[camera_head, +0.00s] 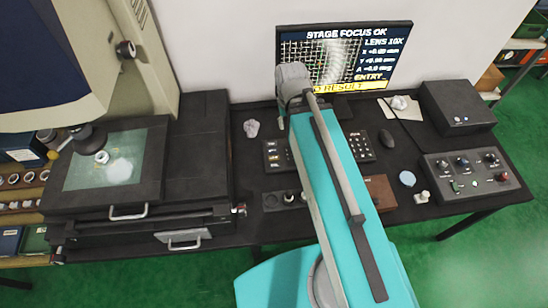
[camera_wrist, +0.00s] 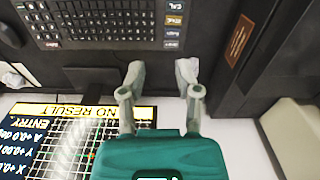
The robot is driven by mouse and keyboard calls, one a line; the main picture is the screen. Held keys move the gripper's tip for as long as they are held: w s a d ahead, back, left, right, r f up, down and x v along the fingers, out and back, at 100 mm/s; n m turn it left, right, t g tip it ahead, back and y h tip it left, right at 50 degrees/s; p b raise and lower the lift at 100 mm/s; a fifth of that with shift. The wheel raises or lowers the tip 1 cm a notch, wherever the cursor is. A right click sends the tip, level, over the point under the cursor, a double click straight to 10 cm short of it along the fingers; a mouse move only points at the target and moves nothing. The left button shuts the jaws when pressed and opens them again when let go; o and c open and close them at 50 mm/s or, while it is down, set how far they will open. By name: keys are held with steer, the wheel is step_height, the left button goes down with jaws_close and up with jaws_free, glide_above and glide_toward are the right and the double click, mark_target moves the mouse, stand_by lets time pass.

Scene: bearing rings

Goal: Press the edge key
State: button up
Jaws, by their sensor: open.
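The keyboard (camera_head: 275,155) lies on the dark bench below the monitor, partly hidden behind my arm in the head view. In the wrist view the keyboard (camera_wrist: 95,22) is upside down at the upper left. A column of larger labelled keys (camera_wrist: 172,32) stands at its right end; one is tan and the others are dark. I cannot tell for certain which is the edge key. My gripper (camera_wrist: 162,72) is open and empty, its fingertips apart from the keys and just below that column in the picture. The head view does not show the fingertips clearly.
The monitor (camera_head: 345,57) stands behind the keyboard and shows "STAGE FOCUS OK" and "NO RESULT"; it also fills the lower left of the wrist view (camera_wrist: 60,135). A mouse (camera_head: 387,139), a control box (camera_head: 470,175) and a brown box (camera_head: 381,192) are to the right. The measuring machine (camera_head: 190,150) is at left.

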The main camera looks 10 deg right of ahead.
jaws_close()
stand_by(1.1)
